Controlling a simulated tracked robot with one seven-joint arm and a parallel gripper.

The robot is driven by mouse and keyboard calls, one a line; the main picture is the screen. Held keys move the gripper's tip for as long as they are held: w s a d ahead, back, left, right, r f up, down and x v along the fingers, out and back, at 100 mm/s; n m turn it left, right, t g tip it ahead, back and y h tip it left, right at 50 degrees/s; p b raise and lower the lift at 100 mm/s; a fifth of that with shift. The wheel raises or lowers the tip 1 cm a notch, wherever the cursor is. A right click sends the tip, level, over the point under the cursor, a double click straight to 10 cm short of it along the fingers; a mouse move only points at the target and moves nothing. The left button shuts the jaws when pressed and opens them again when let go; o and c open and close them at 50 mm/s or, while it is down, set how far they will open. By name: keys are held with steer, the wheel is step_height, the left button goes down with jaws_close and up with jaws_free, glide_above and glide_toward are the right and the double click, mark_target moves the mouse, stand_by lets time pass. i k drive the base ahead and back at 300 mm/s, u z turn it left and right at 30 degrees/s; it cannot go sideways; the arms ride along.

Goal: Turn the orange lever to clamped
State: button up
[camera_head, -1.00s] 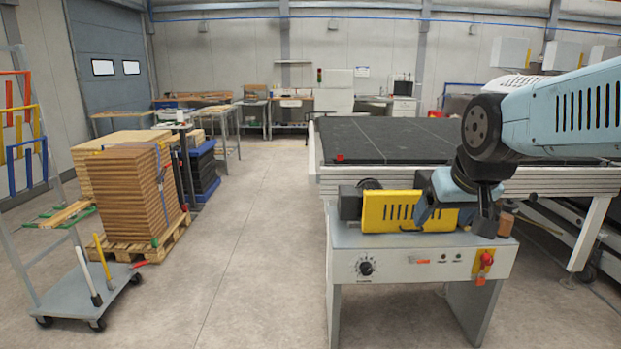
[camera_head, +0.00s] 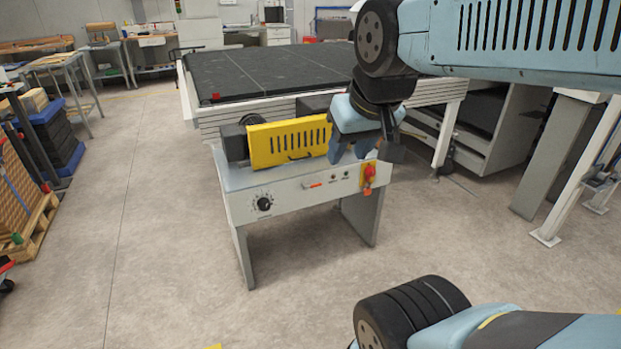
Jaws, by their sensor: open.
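The roller coater (camera_head: 290,192) stands in the middle of the head view, with a grey front panel and a yellow guard (camera_head: 288,142) on top. A small orange-red part (camera_head: 313,185) sits mid-panel, and an orange part (camera_head: 367,190) hangs under a red knob on a yellow plate (camera_head: 369,172) at the panel's right end. I cannot tell which, if either, is the orange lever, or its setting. My gripper (camera_head: 364,152) is open and empty, pointing down at the machine's right end, beside the guard. Contact is unclear. The arm and gripper hide part of the machine behind.
A black dial (camera_head: 264,204) is on the panel's left. A large dark-topped table (camera_head: 262,72) stands directly behind the machine. White frame legs (camera_head: 579,170) rise at right. Stacked boards on a pallet (camera_head: 37,225) are at far left.

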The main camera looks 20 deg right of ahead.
mark_target(305, 188)
steer(key=z, duration=0.7)
steer(key=i, duration=2.15)
steer(key=u, duration=0.75)
steer(key=k, duration=0.85)
steer(key=u, duration=0.2)
steer(key=i, duration=0.9)
steer(key=z, duration=0.15)
